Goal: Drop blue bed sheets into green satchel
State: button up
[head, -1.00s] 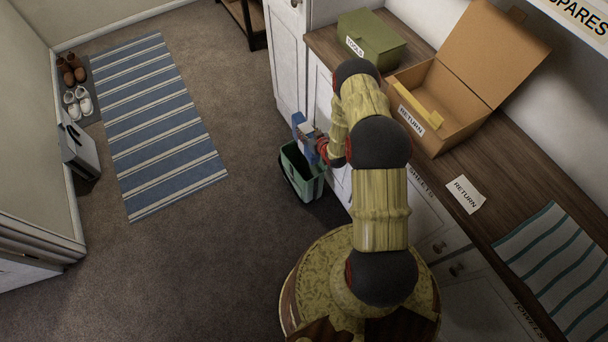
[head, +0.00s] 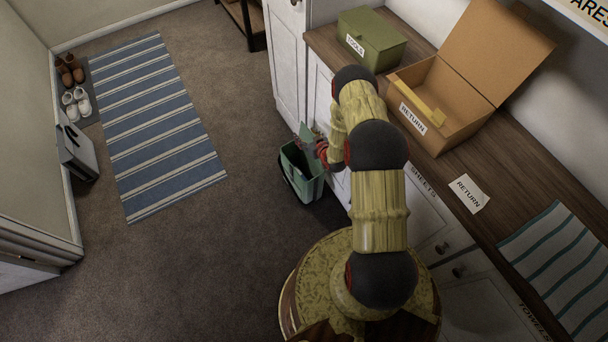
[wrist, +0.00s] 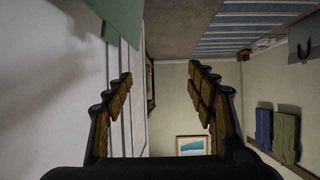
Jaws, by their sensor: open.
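The green satchel (head: 308,188) stands open-topped on the carpet beside the white cabinets in the head view. Its raised green flap or back (head: 305,132) shows above the opening. A green piece, probably of the satchel, fills the top left of the wrist view (wrist: 118,14). My gripper (head: 319,150) is just above and right of the satchel's opening, partly hidden by my arm. In the wrist view its fingers (wrist: 160,85) are spread with nothing between them. The blue bed sheets are not clearly visible; the satchel's inside is too dark and small to tell whether they lie there.
A worktop along the right carries a green tools box (head: 371,40), an open cardboard return box (head: 452,116), a return label (head: 468,194) and a striped cloth (head: 560,255). A striped rug (head: 160,125) lies left on open carpet.

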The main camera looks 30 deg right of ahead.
jog(key=shift+s, duration=0.1)
jog(key=v, duration=1.2)
dwell(0.4)
